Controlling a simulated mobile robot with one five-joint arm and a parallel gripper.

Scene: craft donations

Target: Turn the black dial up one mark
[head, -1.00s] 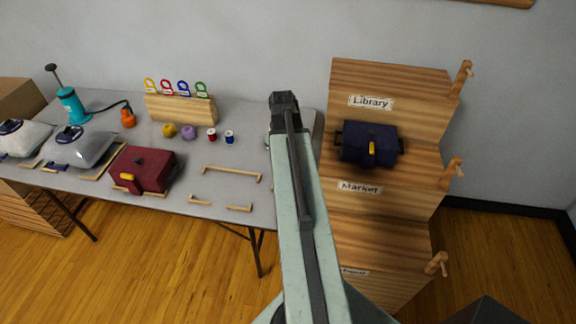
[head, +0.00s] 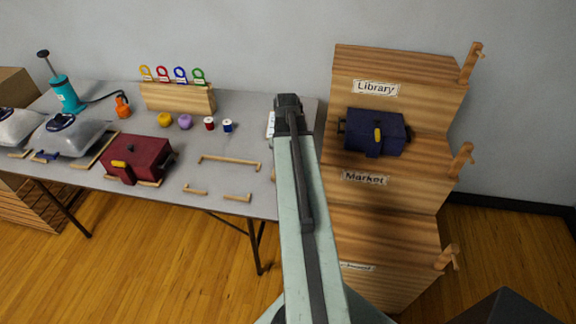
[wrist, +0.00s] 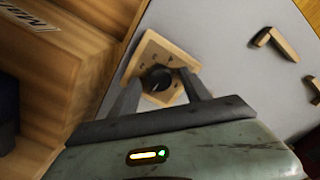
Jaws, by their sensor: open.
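The black dial (wrist: 156,77) shows in the wrist view. It is a round knob on a square wooden plate (wrist: 153,55) with small marks around it, on the grey table. My gripper (wrist: 160,75) is open, with one dark finger to the left of the dial and one to the right. I cannot tell whether either finger touches it. In the head view my gripper (head: 288,104) is over the table's right end, and my arm hides the dial.
A stepped wooden shelf (head: 400,62) with labels, pegs and a blue box (head: 376,131) stands close on the right. On the grey table (head: 260,107) are a red box (head: 143,156), wooden strips (head: 229,161), spools and a teal pump (head: 66,95). Bare floor shows in front.

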